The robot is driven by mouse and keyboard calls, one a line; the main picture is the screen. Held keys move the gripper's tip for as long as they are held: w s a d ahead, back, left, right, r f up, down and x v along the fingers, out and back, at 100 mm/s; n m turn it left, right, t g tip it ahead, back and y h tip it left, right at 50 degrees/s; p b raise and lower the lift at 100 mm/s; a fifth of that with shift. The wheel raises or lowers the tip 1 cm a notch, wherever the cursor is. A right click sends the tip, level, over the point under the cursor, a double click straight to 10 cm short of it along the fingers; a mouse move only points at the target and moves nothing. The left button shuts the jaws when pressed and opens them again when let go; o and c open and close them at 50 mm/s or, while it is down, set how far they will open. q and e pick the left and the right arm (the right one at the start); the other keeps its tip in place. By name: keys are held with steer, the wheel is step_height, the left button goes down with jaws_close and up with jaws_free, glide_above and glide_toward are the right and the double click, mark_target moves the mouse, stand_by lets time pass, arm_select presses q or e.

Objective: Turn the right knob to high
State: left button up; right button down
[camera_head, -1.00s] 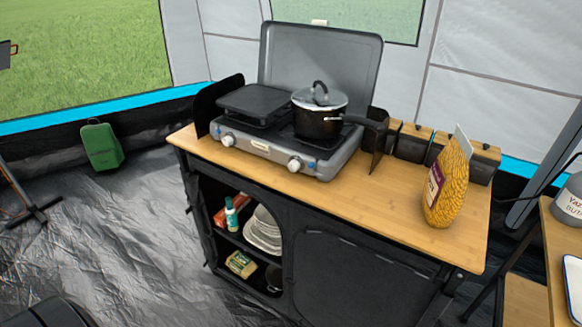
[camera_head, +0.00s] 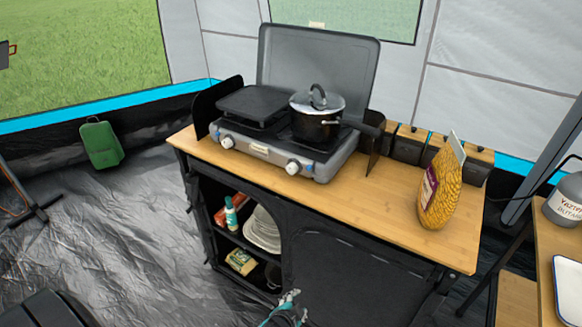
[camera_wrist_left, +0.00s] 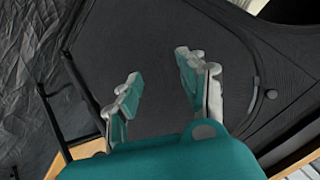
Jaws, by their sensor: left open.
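A grey two-burner camping stove (camera_head: 262,152) with a raised lid stands on the wooden counter. Its right knob (camera_head: 293,168) is a white dial on the front face, and its left knob (camera_head: 227,142) is a like dial further left. My left gripper (camera_head: 291,297) shows at the bottom of the head view, below the counter top and in front of the cabinet, well apart from the knobs. In the left wrist view my left gripper (camera_wrist_left: 160,88) is open and empty, its two fingers spread before a dark fabric surface. My right gripper is not seen.
A lidded black pot (camera_head: 317,122) sits on the right burner, its handle pointing right. A yellow bag (camera_head: 440,190) stands at the counter's right, with dark canisters (camera_head: 410,146) behind. The counter's front edge (camera_head: 330,215) lies above my gripper. Counter between stove and bag is clear.

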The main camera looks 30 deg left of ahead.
arm_select(q)
steer(key=w+a+r+t+y+p, duration=0.1)
steer(key=w+a+r+t, duration=0.15)
steer(key=r, duration=0.65)
steer(key=w+a+r+t+y, duration=0.15)
steer(key=w+r, duration=0.25)
steer(key=r, duration=0.5)
steer(key=y, duration=0.2)
glide_toward(291, 171)
steer(key=shift+m+t, duration=0.3)
steer(key=shift+t, duration=0.1)
steer(key=x, duration=0.6)
steer(key=p+x, duration=0.1)
steer(key=x, duration=0.2)
steer(key=shift+s+f, duration=0.1)
steer(key=shift+f, duration=0.15)
